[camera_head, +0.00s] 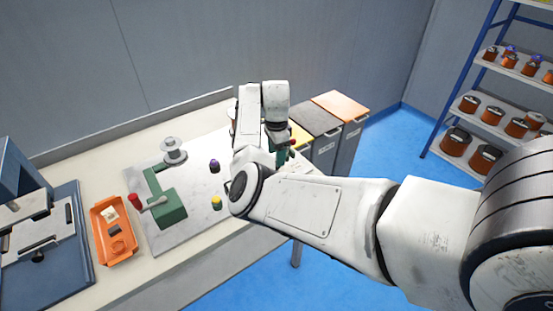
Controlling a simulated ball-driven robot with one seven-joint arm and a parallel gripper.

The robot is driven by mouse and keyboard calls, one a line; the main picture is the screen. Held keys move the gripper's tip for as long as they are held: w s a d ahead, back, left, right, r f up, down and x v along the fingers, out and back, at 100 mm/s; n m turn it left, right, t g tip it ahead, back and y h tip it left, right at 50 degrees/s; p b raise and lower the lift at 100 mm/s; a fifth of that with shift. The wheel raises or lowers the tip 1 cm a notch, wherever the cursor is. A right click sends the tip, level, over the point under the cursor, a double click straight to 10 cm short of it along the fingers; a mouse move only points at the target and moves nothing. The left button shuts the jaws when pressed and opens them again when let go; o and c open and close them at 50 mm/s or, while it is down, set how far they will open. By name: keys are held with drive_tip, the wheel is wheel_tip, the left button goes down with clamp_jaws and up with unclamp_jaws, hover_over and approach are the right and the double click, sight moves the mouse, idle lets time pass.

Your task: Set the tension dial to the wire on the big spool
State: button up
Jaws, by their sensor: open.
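The green coil winder (168,211) stands on a pale board on the bench, with a red-knobbed crank and a grey flanged spool or bobbin (173,150) behind it. A green part (284,157) with a small red piece shows below the end of my arm, at the board's right side; I cannot tell whether it holds the tension dial. No dial face or scale can be made out. I cannot identify the big spool on the bench; my arm hides part of that area. My wrist points down over the green part, but my gripper's fingers cannot be made out.
An orange tray (105,243) with small parts and a blue-grey machine (35,230) stand at the left. A purple-topped piece (214,165) and a yellow-topped piece (217,203) sit on the board. Bins (340,102) adjoin the bench; a shelf (499,103) holds several copper-coloured spools.

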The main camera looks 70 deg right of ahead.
drive_tip(key=shift+f, duration=1.8)
drive_tip(key=shift+c, duration=0.3)
drive_tip(key=c, duration=1)
drive_tip(key=n+p, duration=0.1)
drive_tip(key=n, duration=0.2)
drive_tip(key=shift+s+r, duration=0.1)
drive_tip(key=shift+r, duration=0.05)
drive_tip(key=shift+n+p, duration=0.55)
drive_tip(key=shift+n, duration=0.75)
drive_tip(key=o, duration=1.1)
drive_tip(key=shift+c, duration=0.2)
wheel_tip(320, 180, up, 11)
drive_tip(key=b, duration=0.1)
drive_tip(key=shift+f, duration=0.2)
